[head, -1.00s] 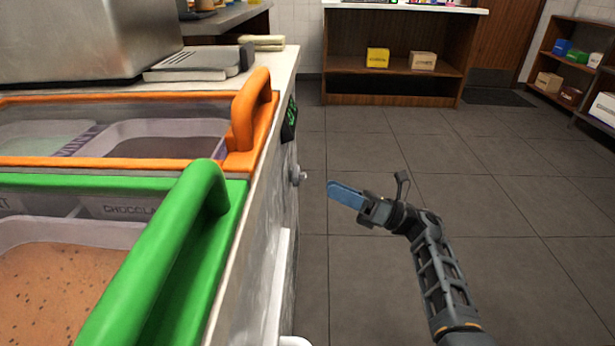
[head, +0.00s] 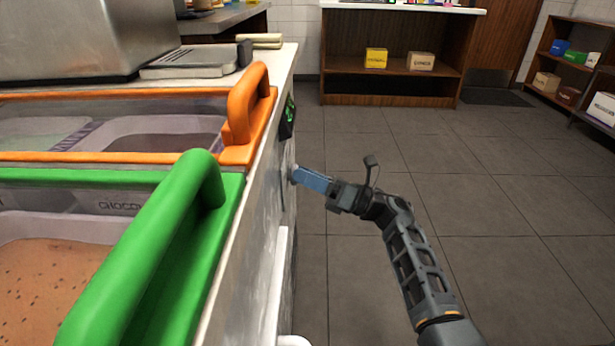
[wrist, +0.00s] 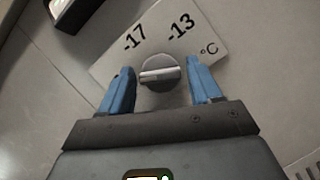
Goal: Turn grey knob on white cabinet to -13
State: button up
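The grey knob (wrist: 160,73) shows in the wrist view on a light label plate (wrist: 150,35) marked -17, -13 and °C. A pale bar runs across the knob's face, roughly level in the picture, and lines up with neither number. My gripper (wrist: 162,88) is open, with one blue finger on each side of the knob and small gaps showing. In the head view my gripper (head: 296,176) is at the side of the white cabinet (head: 262,235), and its fingers hide the knob there.
A green digital display (head: 288,115) sits on the cabinet side above the gripper. Green (head: 150,260) and orange (head: 245,105) lid handles rise from the cabinet top. Open tiled floor (head: 470,190) lies to the right, with shelves (head: 395,60) beyond.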

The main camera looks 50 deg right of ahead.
jog(key=c, duration=0.8)
